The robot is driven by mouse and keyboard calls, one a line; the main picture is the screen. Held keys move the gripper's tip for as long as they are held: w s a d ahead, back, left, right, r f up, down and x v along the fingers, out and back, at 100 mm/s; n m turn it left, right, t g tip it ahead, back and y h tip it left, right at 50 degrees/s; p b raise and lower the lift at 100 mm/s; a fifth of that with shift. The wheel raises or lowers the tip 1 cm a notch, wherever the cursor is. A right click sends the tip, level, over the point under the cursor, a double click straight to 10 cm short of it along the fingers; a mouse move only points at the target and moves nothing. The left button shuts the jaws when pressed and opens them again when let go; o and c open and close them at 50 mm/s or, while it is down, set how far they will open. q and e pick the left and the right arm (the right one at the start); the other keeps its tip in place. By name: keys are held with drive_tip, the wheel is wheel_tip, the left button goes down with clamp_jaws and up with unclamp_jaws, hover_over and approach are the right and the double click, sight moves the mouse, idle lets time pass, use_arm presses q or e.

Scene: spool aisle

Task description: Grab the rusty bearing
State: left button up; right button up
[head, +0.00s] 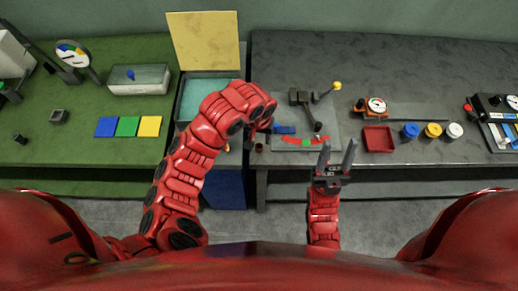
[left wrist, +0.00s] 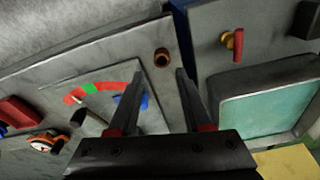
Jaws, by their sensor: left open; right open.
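The rusty bearing (head: 260,147) is a small brown ring on the grey bench, close to its front left corner. In the left wrist view the bearing (left wrist: 162,57) shows its dark hole and appears just beyond the gap between my left fingertips, not gripped. My left gripper (left wrist: 160,74) is open and empty; in the head view my own arm mostly hides it, above and near the bearing. My right gripper (head: 337,150) is open and empty at the bench's front edge, to the right of the bearing.
A grey plate with a red and green arc (head: 305,142), a blue block (head: 285,129) and a lever (head: 307,105) lies right of the bearing. A red tray (head: 378,139) and several coloured spools stand further right. A teal-topped bin (head: 190,98) is left.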

sight(259, 146)
use_arm(q)
drive_tip(key=shift+f, duration=0.8)
drive_tip(key=f, duration=0.1)
drive_tip(key=f+p, duration=0.1)
drive_tip(key=f, duration=0.2)
drive_tip(key=shift+w+a+p, duration=0.1)
drive_tip(key=shift+w+p, duration=0.25)
drive_tip(key=shift+w+f, duration=0.1)
drive_tip(key=shift+f, duration=0.45)
clamp_jaws()
